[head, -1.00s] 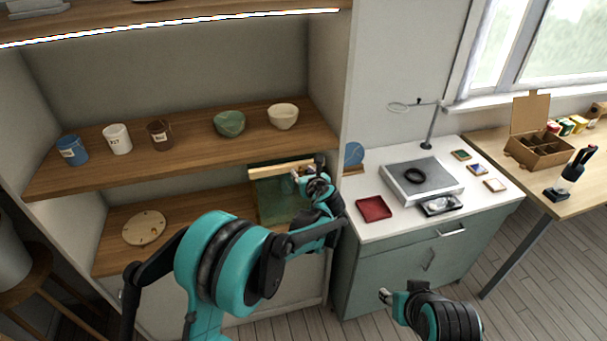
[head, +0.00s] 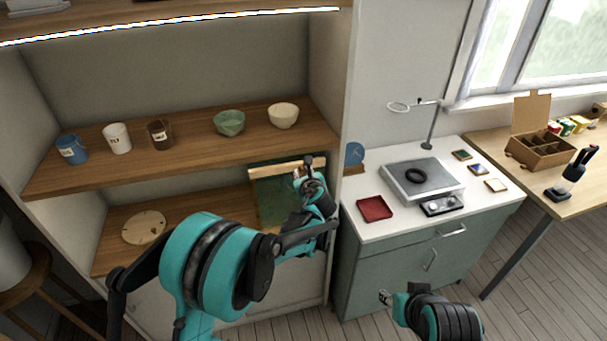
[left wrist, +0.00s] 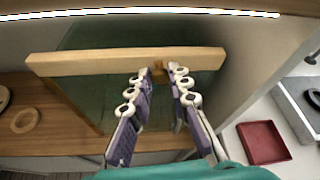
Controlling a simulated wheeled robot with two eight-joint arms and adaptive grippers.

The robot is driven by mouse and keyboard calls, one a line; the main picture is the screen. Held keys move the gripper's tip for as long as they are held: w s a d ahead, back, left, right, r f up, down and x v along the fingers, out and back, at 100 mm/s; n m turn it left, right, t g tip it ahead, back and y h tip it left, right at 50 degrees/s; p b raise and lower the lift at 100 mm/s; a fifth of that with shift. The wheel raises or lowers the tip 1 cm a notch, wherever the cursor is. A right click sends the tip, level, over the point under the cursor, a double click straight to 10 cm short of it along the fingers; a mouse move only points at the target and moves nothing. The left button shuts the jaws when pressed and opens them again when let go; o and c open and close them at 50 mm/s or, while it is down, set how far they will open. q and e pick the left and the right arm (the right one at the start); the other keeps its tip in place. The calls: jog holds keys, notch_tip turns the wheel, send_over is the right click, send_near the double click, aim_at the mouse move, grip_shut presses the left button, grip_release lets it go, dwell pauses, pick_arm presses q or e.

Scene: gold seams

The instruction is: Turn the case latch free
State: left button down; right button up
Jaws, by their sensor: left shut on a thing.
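The case (head: 272,200) stands on the lower shelf at its right end, with a greenish glass-like panel and a pale wooden top rail (head: 262,171). In the left wrist view the rail (left wrist: 95,64) runs across the picture. The latch (left wrist: 159,70), a small brown wooden piece, sits at the rail between my fingertips. My left gripper (head: 305,170) is at the case's upper right; its purple-padded fingers (left wrist: 160,78) are closed about the latch. The contact itself is partly hidden. My right gripper (head: 386,297) hangs low in front of the cabinet, away from the case; its opening is too small to judge.
The upper shelf (head: 190,150) with cups and bowls lies above the case. A round wooden disc (head: 144,228) lies to its left. The shelf's right side wall is close to my left gripper. A red tray (head: 374,208) and a scale (head: 421,180) are on the cabinet top.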

pick_arm(q)
jog(key=n, duration=0.1)
jog(key=n+h+b, duration=0.1)
jog(key=shift+s+a+f+n+t, duration=0.1)
jog(key=shift+a+f+n+t, duration=0.1)
jog(key=shift+n+t, duration=0.15)
jog(key=shift+a+f+n+t+h+b, duration=0.15)
jog(key=shift+n+t+h+b, duration=0.6)
jog(key=shift+n+b, duration=0.4)
jog(key=n+b, duration=0.1)
jog(key=n+t+h+b, duration=0.1)
jog(key=n, duration=0.1)
jog(key=shift+s+f, duration=0.1)
jog(key=shift+f, duration=0.1)
jog(key=shift+n+t+h+b, duration=0.35)
jog(key=shift+n+t+b, duration=0.45)
jog(key=shift+n+b, duration=0.65)
jog(key=shift+n, duration=0.45)
jog(key=c, duration=1.4)
grip_release()
jog(key=shift+a, duration=0.1)
